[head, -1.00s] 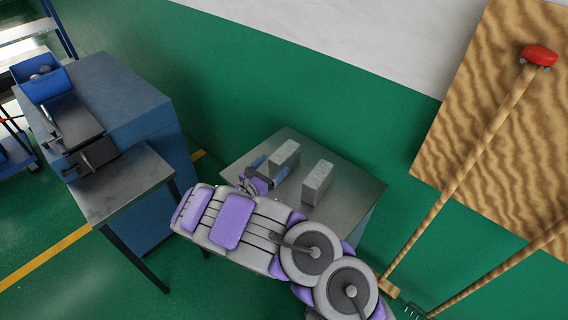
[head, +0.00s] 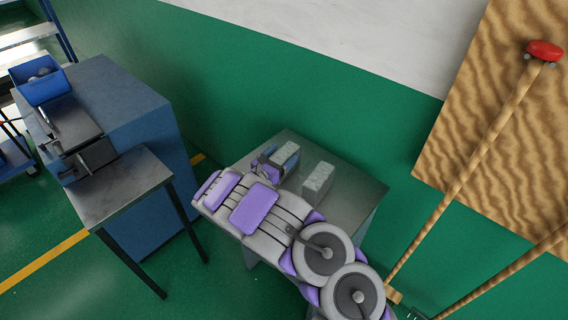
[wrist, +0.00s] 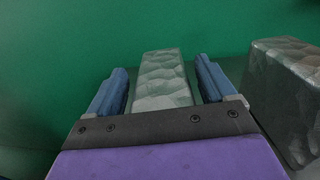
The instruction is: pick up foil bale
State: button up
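Two grey, crinkled foil bales stand on a small grey metal table (head: 352,205). The left bale (head: 287,157) is beside my gripper (head: 271,161); the right bale (head: 318,179) stands a short way off. In the wrist view, the left bale (wrist: 163,82) lies between the two blue fingers of my gripper (wrist: 165,88). The fingers are open, with a visible gap on each side of the bale. The right bale (wrist: 285,95) is outside the right finger. In the head view my arm hides the table's front left part.
A blue cabinet (head: 150,125) and a side table (head: 120,190) with a dark machine (head: 80,140) stand at left. A blue bin (head: 42,85) sits on top. A wooden board (head: 500,120) and long poles are at right.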

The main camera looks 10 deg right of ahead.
jog(key=c, duration=1.1)
jog(key=shift+c, duration=0.2)
